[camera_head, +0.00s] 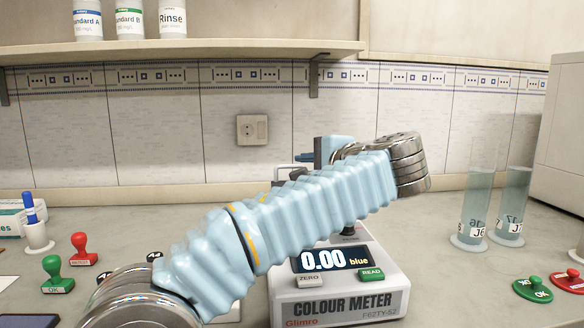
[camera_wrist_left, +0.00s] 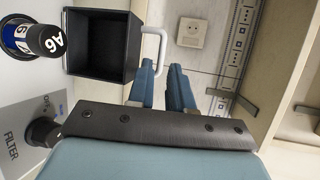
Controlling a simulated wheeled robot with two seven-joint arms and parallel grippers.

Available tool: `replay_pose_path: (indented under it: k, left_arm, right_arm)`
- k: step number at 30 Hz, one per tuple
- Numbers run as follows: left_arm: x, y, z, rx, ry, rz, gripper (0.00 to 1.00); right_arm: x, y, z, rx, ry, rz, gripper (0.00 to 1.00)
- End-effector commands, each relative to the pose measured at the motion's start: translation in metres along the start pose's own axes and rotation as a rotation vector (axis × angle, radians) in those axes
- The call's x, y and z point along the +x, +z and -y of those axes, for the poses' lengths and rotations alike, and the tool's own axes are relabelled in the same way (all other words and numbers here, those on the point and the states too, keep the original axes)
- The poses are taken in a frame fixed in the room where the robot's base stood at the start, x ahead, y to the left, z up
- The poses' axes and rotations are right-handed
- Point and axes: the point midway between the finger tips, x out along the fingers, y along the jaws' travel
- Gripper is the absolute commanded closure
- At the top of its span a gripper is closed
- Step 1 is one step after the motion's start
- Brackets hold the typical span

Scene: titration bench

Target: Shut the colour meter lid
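The colour meter (camera_head: 340,297) stands on the bench, its display reading 0.00 blue. My left arm hides its upper part in the head view. In the left wrist view the lid (camera_wrist_left: 103,45) stands open, showing its black hollow inside and a white handle (camera_wrist_left: 160,45) on one side. A vial with a black cap marked A6 (camera_wrist_left: 45,40) shows beside the open lid. My left gripper (camera_wrist_left: 161,65) is open and empty, its two blue fingers a little apart close to the handle; I cannot tell whether they touch it. It is partly visible behind my arm in the head view (camera_head: 304,157). My right gripper is out of view.
Two tall cylinders of liquid (camera_head: 478,195) (camera_head: 512,200) stand right of the meter. A shelf (camera_head: 180,48) with bottles runs above. Bare bench lies beside the meter.

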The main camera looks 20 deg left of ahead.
Motion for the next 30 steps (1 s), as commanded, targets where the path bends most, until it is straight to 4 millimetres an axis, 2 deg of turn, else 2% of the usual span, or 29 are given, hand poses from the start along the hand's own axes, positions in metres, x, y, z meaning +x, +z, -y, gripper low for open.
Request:
replay_pose_path:
  k: [3, 9, 20, 24, 30]
  left_arm:
    - [0.025, 0.001, 0.0, 0.0, 0.001, 0.002, 0.8]
    - [0.049, 0.0, 0.0, 0.0, 0.001, 0.0, 0.8]
    - [0.054, 0.0, 0.0, 0.0, 0.001, -0.002, 0.8]
    - [0.054, 0.0, 0.0, 0.0, 0.001, -0.002, 1.0]
    - [0.054, 0.0, 0.0, 0.0, 0.001, -0.001, 1.0]
  right_arm:
    - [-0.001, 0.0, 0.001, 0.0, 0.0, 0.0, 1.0]
    - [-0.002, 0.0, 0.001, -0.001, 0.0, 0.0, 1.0]
    - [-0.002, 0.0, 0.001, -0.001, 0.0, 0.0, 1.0]
    - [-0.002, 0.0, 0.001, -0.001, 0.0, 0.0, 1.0]
    - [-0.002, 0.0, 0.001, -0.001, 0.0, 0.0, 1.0]
